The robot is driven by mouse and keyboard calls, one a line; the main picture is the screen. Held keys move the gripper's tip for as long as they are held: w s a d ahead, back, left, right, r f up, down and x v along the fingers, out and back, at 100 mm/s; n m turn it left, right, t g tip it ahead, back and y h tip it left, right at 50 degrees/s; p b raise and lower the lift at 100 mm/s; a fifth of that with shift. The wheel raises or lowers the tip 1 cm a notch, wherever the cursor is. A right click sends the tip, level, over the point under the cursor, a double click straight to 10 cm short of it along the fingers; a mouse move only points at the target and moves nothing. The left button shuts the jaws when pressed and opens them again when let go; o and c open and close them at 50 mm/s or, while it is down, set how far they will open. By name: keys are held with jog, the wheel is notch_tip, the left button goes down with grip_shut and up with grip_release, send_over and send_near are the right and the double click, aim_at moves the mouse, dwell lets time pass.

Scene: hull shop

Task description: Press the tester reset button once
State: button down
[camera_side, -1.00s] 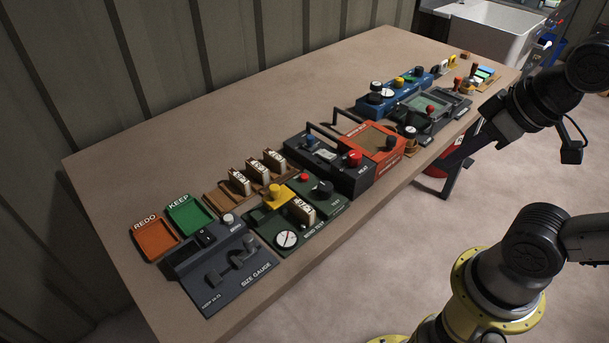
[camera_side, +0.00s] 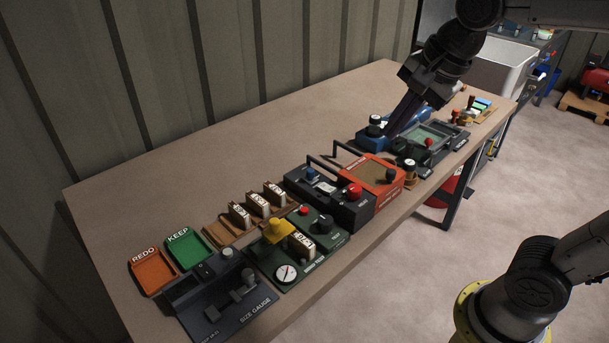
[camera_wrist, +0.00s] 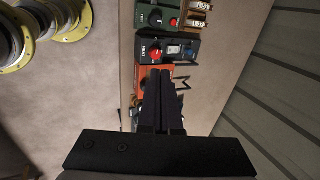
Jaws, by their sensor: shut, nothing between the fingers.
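A green tester panel (camera_side: 330,238) lies on the bench beside the bend test unit (camera_side: 285,250). It carries a small red button (camera_side: 304,211) and a black knob (camera_side: 325,222). In the wrist view the panel (camera_wrist: 147,8) is at the top edge, with its red button (camera_wrist: 173,22). I cannot read which button is labelled reset. My gripper (camera_side: 388,137) is shut and empty, pointing down over the far devices, well apart from the green panel. The wrist view shows the closed fingers (camera_wrist: 161,72) overlapping the orange device. Whether the tips touch anything is hard to tell.
A black heat unit (camera_side: 329,205) with a red knob (camera_side: 354,190) and upright handle lies between, beside an orange device (camera_side: 386,190). A grey device (camera_side: 455,138) and blue unit (camera_side: 371,141) are near my gripper. The bench's wall side (camera_side: 220,165) is clear.

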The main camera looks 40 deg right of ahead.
jog(key=w+a+f+m+g, duration=0.1)
jog(key=w+f+m, duration=0.1)
jog(key=w+m, duration=0.35)
jog(key=m+g, duration=0.1)
jog(key=g, duration=0.3)
send_over(304, 209)
notch_tip(304, 209, down, 16)
jog(key=shift+f, duration=0.1)
jog(key=shift+f, duration=0.2)
jog(key=shift+f, duration=3.15)
jog(key=shift+f, duration=0.15)
jog(key=shift+r, duration=3.05)
